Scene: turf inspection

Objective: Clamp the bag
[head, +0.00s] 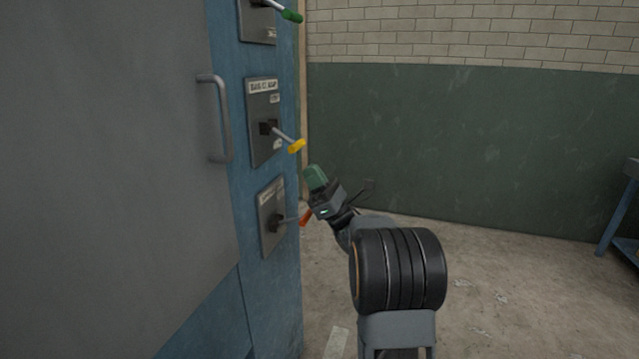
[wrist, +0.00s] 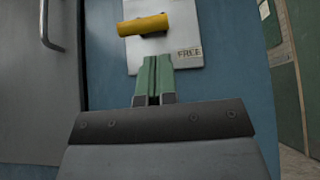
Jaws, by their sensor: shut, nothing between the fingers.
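Three levers stand one above another on a blue machine panel. The middle lever has a yellow handle (head: 297,146) on a grey plate (head: 262,105) with a label I cannot fully read. The yellow handle also shows in the wrist view (wrist: 143,25), above the word "FREE" on the plate. The top lever has a green handle (head: 292,16) and the bottom lever an orange handle (head: 306,216). My gripper (head: 314,177) has green fingers, shut and empty, just below and right of the yellow handle and apart from it. No bag is visible.
A grey door (head: 110,170) with a metal handle (head: 222,118) is left of the levers. My gripper is close to the orange lever below it. A blue bench (head: 618,210) stands at the far right. The concrete floor (head: 510,285) between is clear.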

